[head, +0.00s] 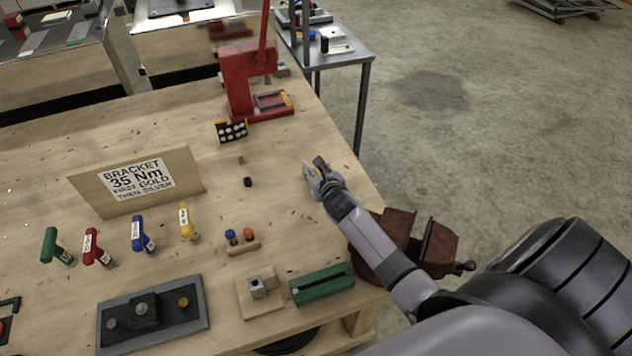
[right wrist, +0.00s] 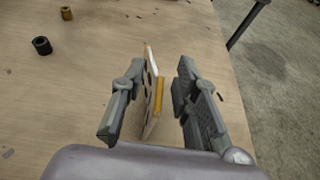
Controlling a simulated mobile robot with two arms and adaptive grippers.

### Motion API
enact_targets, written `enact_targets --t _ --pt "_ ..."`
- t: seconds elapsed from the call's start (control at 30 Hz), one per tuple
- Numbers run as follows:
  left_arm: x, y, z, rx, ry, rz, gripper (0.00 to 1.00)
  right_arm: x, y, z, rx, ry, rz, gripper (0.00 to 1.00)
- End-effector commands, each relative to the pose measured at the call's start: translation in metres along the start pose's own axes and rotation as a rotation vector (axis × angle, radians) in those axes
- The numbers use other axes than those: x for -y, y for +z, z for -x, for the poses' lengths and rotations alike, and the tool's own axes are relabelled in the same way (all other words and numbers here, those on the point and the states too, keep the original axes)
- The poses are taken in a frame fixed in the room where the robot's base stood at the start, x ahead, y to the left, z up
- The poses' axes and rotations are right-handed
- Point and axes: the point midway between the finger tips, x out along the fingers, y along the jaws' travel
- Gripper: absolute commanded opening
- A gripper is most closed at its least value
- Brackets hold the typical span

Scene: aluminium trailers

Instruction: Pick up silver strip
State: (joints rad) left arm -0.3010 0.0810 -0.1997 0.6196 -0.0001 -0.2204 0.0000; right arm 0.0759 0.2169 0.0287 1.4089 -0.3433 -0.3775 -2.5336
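A thin upright strip (right wrist: 152,90) with a pale edge, dark round spots and a yellow part stands between the fingers of my right gripper (right wrist: 158,102) in the right wrist view. The fingers are apart, with a clear gap on the right and a smaller one on the left. In the head view the right gripper (head: 311,174) is low over the table's right side and mostly hides this strip. A second strip (head: 231,131), dark with several silver discs and a yellow edge, stands before the red press. I cannot tell by colour which is silver. My left gripper is out of view.
The red press (head: 250,85) stands behind, and a dark red vise (head: 405,240) is beside my right forearm. Labelled sign (head: 138,181) and coloured-handled tools (head: 187,220) stand farther left.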

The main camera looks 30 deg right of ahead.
Motion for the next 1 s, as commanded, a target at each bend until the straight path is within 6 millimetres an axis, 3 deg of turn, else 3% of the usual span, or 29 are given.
enact_targets --t 0.47,1.0 --pt "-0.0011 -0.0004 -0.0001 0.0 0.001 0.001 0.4 0.0 -0.0001 0.0003 0.0 0.0 0.0 0.0" --pt "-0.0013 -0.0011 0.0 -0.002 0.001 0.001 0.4 -0.0001 0.0009 0.0003 0.002 0.0 0.0 0.0"
